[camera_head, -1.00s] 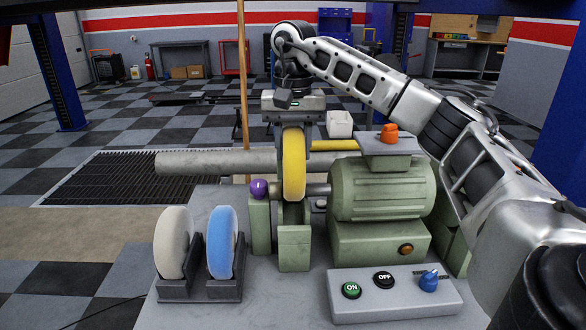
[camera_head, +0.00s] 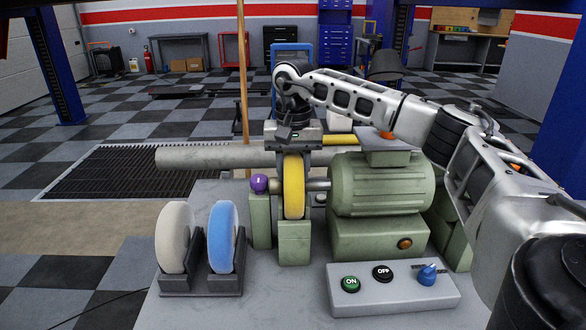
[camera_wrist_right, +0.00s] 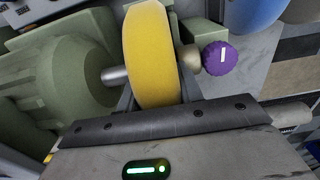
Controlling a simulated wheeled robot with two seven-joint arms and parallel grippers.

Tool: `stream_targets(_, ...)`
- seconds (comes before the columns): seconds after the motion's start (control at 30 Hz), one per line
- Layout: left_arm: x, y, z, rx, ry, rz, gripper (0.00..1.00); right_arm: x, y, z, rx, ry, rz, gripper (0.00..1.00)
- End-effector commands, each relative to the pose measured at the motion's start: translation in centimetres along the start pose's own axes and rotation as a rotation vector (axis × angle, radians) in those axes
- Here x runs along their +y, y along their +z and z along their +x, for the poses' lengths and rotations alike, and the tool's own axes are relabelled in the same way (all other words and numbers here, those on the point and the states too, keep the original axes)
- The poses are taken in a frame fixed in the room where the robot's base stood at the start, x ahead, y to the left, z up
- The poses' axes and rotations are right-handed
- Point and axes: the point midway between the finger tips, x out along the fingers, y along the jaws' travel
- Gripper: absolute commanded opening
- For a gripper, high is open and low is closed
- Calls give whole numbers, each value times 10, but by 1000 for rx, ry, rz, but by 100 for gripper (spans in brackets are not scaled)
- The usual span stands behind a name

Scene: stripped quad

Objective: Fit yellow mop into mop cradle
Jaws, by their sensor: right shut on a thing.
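The yellow mop (camera_head: 293,190) is an upright thick disc. My right gripper (camera_head: 293,155) is above it, pointing down, shut on its upper part. The mop's lower edge is at the top of a green block (camera_head: 294,243), which looks like the mop cradle; I cannot tell if it is fully seated. In the right wrist view, the mop (camera_wrist_right: 152,50) lies between a metal shaft (camera_wrist_right: 115,75) on the left and a tan end piece beside a purple knob (camera_wrist_right: 221,58) on the right. My left gripper is not in view.
The green motor (camera_head: 382,185) stands close to the right of the mop. A green post (camera_head: 260,220) with the purple knob is at left. A black rack (camera_head: 202,286) holds a white mop (camera_head: 174,238) and a blue mop (camera_head: 222,238). A switch box (camera_head: 392,290) is in front.

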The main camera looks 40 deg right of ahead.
Motion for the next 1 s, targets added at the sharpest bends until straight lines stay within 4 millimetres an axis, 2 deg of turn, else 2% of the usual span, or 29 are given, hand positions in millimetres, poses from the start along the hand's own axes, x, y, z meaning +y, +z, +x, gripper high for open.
stream_targets(0.03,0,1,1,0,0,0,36,0,0,2,0,-1,-1,8)
stream_targets(0.07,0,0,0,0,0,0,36,0,0,2,0,0,-1,42)
stream_targets(0.1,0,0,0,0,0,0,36,0,0,2,0,0,-1,53)
stream_targets(0.13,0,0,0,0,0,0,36,0,0,2,0,0,-1,58)
stream_targets(0.4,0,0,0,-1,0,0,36,0,0,1,0,0,-1,58)
stream_targets(0.53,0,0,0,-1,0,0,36,-1,0,-8,2,-2,0,58)
stream_targets(0.67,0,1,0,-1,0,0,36,-1,0,-30,3,-4,-1,58)
stream_targets(1.0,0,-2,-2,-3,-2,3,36,-1,0,-102,2,-3,-2,58)
